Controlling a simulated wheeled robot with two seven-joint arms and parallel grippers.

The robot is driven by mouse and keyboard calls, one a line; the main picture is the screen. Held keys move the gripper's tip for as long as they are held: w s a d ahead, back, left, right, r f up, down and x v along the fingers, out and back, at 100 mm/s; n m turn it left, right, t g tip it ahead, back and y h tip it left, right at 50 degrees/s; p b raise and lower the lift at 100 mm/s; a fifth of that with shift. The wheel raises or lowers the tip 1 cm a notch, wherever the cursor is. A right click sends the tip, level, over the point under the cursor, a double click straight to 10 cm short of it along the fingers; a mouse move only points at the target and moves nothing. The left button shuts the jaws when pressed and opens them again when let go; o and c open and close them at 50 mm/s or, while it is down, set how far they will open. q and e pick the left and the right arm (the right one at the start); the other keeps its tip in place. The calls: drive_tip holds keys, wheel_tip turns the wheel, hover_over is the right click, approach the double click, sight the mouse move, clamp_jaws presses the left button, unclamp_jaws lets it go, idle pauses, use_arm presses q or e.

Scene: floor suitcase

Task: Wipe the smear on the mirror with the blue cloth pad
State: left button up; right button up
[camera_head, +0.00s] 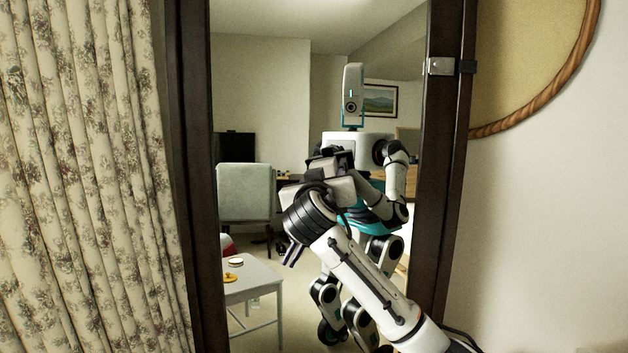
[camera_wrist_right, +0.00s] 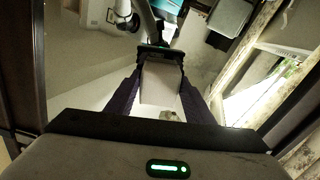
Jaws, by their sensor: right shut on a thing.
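The mirror (camera_head: 262,120) is a tall pane in a dark wooden frame and reflects my body and the room. My right arm reaches in from the lower right. Its gripper (camera_head: 326,170) is in front of the mirror's middle, beside its own reflection; I cannot tell whether it touches the glass. In the right wrist view the gripper's dark purplish fingers (camera_wrist_right: 160,95) point toward the mirror. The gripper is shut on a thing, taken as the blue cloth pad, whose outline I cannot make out. I cannot make out the smear. My left gripper does not show directly.
A floral curtain (camera_head: 85,180) hangs at the left, close to the frame. A round, rope-rimmed wall piece (camera_head: 540,60) and bare wall (camera_head: 545,230) are at the right. A metal hinge (camera_head: 439,66) sits on the frame. The chair and white table appear only as reflections.

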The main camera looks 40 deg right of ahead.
drive_tip(key=shift+s+d, duration=0.2)
drive_tip(key=shift+s, duration=0.1)
drive_tip(key=p+v, duration=0.1)
drive_tip(key=v, duration=0.5)
idle(0.4)
drive_tip(key=shift+r, duration=0.1)
drive_tip(key=v, duration=0.3)
drive_tip(key=shift+p, duration=0.35)
idle(0.4)
